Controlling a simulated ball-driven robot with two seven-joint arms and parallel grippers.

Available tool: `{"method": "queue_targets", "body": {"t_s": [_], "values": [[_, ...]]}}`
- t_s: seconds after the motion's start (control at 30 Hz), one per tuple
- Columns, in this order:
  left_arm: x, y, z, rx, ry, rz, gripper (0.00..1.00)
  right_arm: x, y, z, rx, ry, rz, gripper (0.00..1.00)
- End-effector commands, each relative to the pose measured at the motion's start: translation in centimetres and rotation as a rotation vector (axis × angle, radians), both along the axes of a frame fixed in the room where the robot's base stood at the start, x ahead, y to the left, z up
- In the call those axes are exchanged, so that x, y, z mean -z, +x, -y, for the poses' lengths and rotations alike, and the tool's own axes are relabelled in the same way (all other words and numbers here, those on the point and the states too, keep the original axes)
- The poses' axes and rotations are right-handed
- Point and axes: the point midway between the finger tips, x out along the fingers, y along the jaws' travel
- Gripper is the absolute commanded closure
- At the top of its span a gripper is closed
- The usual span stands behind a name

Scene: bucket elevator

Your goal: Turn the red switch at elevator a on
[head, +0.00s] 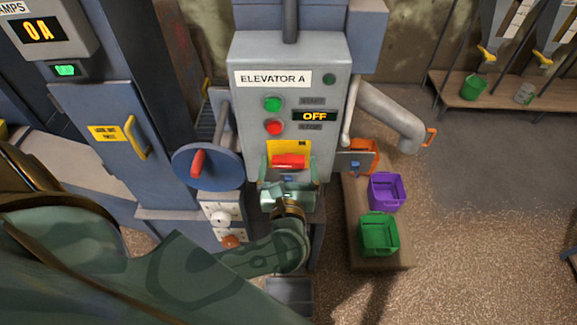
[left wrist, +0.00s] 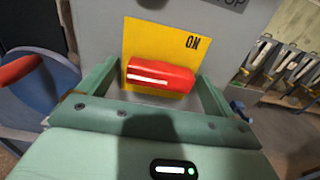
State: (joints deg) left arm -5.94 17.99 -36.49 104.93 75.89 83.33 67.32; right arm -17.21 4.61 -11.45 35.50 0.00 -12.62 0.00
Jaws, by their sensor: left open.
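The red switch (head: 289,161) is a red handle lying crosswise on a yellow plate (head: 288,147) low on the front of the grey elevator A panel (head: 252,110). The display (head: 314,116) there reads OFF. In the left wrist view the red switch (left wrist: 160,74) lies slightly tilted, with a black ON marking at the yellow plate's (left wrist: 150,38) upper right. My left gripper (head: 290,170) is open in front of it. In the left wrist view the left gripper's (left wrist: 158,82) fingers stand either side of the handle; contact is not clear. My right gripper is not in view.
A blue wheel (head: 207,170) with a red grip is left of the panel. Green (head: 272,103) and red (head: 274,127) buttons sit above the switch. Purple (head: 386,191) and green (head: 379,234) buckets stand on a bench at right.

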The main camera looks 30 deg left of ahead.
Motion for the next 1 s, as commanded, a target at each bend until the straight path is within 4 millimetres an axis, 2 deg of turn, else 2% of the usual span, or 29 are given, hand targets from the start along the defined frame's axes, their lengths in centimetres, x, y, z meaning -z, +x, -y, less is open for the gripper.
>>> {"method": "queue_targets", "body": {"t_s": [0.07, 0.1, 0.23, 0.27, 0.67, 1.0], "values": [[0.0, 0.0, 0.0, 0.000, 0.000, 0.000, 0.09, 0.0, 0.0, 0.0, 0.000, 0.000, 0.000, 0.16], [0.0, 0.0, 0.0, 0.000, 0.000, 0.000, 0.15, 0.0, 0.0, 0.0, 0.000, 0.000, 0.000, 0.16], [0.0, 0.0, 0.0, 0.000, 0.000, 0.000, 0.51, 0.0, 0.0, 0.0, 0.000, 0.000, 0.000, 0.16], [0.0, 0.0, 0.0, 0.000, 0.000, 0.000, 0.54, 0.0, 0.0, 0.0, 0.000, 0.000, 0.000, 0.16], [-0.1, 0.0, 0.1, 0.000, 0.049, -0.030, 0.54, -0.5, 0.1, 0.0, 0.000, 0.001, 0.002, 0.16], [-0.3, -0.1, 0.1, 0.000, 0.261, -0.161, 0.54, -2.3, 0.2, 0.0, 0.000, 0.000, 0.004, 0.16]]}}
